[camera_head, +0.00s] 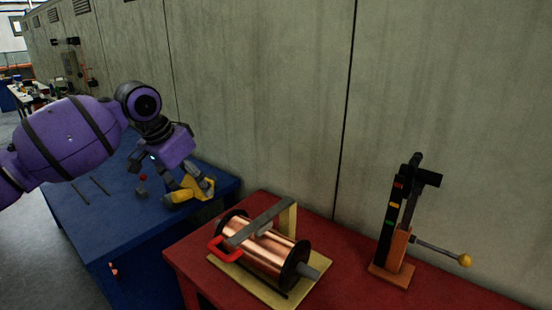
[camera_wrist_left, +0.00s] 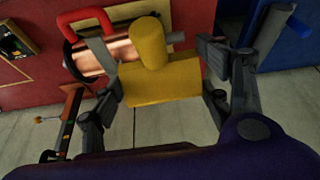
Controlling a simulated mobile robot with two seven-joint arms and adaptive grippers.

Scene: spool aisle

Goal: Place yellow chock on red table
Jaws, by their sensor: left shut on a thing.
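The yellow chock (camera_head: 179,196) is in the jaws of my left gripper (camera_head: 188,184), which is shut on it. In the head view the chock shows over the right part of the blue table; the gap beneath it cannot be judged. In the left wrist view the chock (camera_wrist_left: 160,83) fills the space between the two fingers of my left gripper (camera_wrist_left: 160,88), with a rounded knob on its block. The red table (camera_head: 340,292) stands to the right of the gripper, with bare surface between its two fixtures. My right gripper is not in view.
A copper spool (camera_head: 266,243) with a red handle sits on a pale base on the red table. An orange-based lever stand (camera_head: 393,263) is to its right. Dark rods and a small red-topped piece lie on the blue table (camera_head: 130,225). A panelled wall (camera_head: 270,90) closes the back.

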